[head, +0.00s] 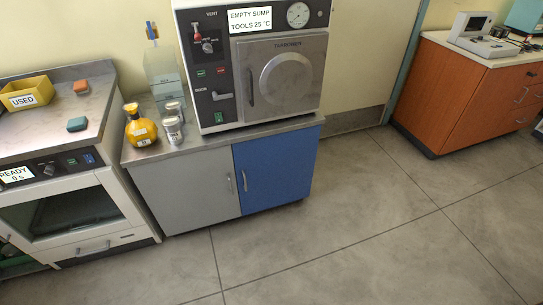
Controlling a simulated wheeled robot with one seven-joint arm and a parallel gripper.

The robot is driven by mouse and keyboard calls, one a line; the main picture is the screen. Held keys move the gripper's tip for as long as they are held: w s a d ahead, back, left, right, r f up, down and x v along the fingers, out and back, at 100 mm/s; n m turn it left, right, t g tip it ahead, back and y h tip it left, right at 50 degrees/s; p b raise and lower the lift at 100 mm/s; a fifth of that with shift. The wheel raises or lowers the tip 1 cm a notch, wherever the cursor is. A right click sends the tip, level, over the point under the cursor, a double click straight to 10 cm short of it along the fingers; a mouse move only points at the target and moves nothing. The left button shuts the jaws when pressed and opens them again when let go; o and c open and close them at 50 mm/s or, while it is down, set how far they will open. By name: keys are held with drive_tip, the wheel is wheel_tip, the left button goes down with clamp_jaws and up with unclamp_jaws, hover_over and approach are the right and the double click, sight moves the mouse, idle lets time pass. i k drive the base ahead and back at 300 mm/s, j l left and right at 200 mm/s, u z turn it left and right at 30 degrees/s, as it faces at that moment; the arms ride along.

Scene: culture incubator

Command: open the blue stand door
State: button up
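The blue stand door (274,172) is the right-hand door of the low stand under the autoclave-like machine, in the middle of the head view. It looks shut, flush beside the grey door (188,188). A small vertical metal handle (244,181) sits on its left edge, close to the grey door's own handle (230,184). My gripper is not in the head view.
The white machine (255,70) stands on the stand, with a yellow flask (139,127) and metal jars to its left. A white incubator-like unit (75,205) adjoins at left. An orange cabinet (457,95) stands at right. The floor (360,220) in front is clear.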

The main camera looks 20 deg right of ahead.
sight(273, 171)
drive_tip(key=i+u, duration=0.2)
drive_tip(key=i, duration=0.25)
drive_tip(key=i+l+u, duration=0.1)
drive_tip(key=i+u, duration=0.15)
drive_tip(key=i, duration=0.2)
drive_tip(key=i+l+u, duration=0.2)
drive_tip(key=i, duration=0.25)
